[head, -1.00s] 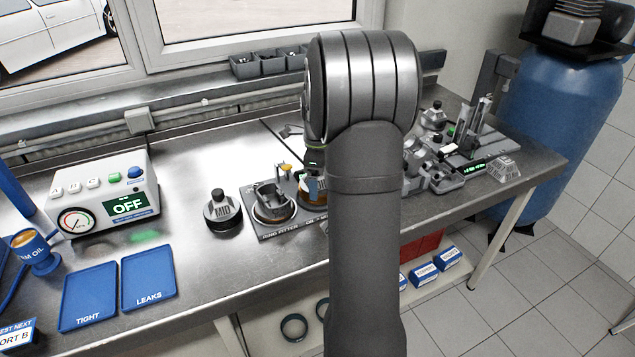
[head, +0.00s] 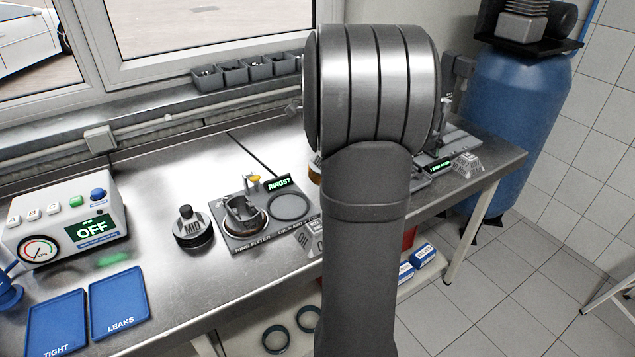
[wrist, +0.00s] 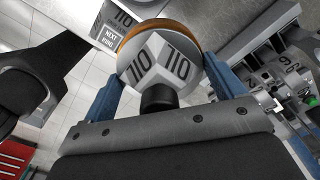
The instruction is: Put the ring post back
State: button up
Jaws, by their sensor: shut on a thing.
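In the head view my arm hides the gripper and nearly all of the post; a small amber edge (head: 316,170) shows left of the arm. The ring fitter (head: 237,244) lies on the bench to the left, with a grey cup-shaped part (head: 246,214) on it. An empty dark circular seat (head: 289,207) is beside that part, under a green-lit RINGS? display (head: 278,185).
A black MID part (head: 192,228) stands left of the fitter. A grey lettered block (head: 309,240) is at its front right. Blue TIGHT and LEAKS trays (head: 119,302) lie front left. Grey bins (head: 232,72) line the sill. A 110 NEXT RING label (wrist: 112,32) shows in the wrist view.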

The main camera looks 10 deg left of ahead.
jog(key=w+a+f, duration=0.3)
jog(key=w+a, duration=0.2)
jog(key=w, duration=0.5)
jog(key=f, duration=0.9)
jog(key=shift+w+d+f, duration=0.15)
jog(key=shift+w+f, duration=0.05)
jog(key=shift+f, duration=0.05)
jog(key=shift+f, duration=0.15)
jog(key=o, duration=1.1)
notch_tip(320, 180, up, 12)
jog(key=shift+r, duration=0.15)
